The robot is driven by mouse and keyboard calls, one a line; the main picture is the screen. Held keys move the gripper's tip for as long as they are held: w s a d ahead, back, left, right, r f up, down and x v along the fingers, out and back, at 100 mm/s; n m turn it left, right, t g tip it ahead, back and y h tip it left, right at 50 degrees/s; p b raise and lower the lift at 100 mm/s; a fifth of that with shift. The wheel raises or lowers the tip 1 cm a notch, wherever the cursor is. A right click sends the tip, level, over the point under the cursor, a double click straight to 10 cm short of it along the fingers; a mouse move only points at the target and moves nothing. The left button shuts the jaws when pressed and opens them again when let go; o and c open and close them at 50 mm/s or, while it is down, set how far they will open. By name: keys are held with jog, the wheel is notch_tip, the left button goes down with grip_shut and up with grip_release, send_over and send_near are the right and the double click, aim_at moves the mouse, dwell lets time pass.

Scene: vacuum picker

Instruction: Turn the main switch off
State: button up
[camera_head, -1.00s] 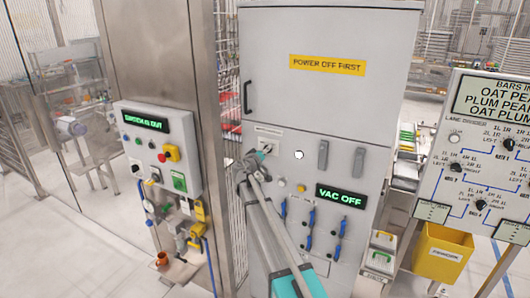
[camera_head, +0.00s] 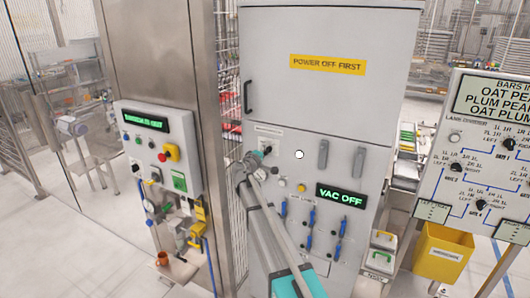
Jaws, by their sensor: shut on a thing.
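The main switch (camera_head: 267,150) is a small dark knob on a pale plate at the left of the grey cabinet front (camera_head: 345,120), below its upper door. My gripper (camera_head: 260,156) is at the knob, shut on it. My arm comes up from the bottom of the view and hides the lower left of the switch. The exact angle of the knob is too small to read. A yellow label (camera_head: 328,64) above reads "POWER OFF FIRST". A green-lit display (camera_head: 341,195) at lower right reads "VAC OFF".
Two grey handles (camera_head: 323,154) and several blue-handled valves (camera_head: 310,217) are on the cabinet to the right of my arm. A control box (camera_head: 154,150) with a red knob is at left. A lane-divider panel (camera_head: 480,150) and yellow bin (camera_head: 443,252) stand at right.

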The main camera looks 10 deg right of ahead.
jog(key=n, duration=0.5)
jog(key=shift+f+n, duration=0.1)
jog(key=shift+n, duration=0.2)
jog(key=n, duration=0.5)
jog(key=shift+n, duration=0.3)
jog(key=o, duration=1.2)
jog(key=shift+f, duration=0.1)
jog(key=shift+c, duration=0.2)
jog(key=shift+s, duration=0.1)
jog(key=v, duration=1.1)
jog(key=shift+s+a, duration=0.25)
jog(key=shift+s, duration=0.05)
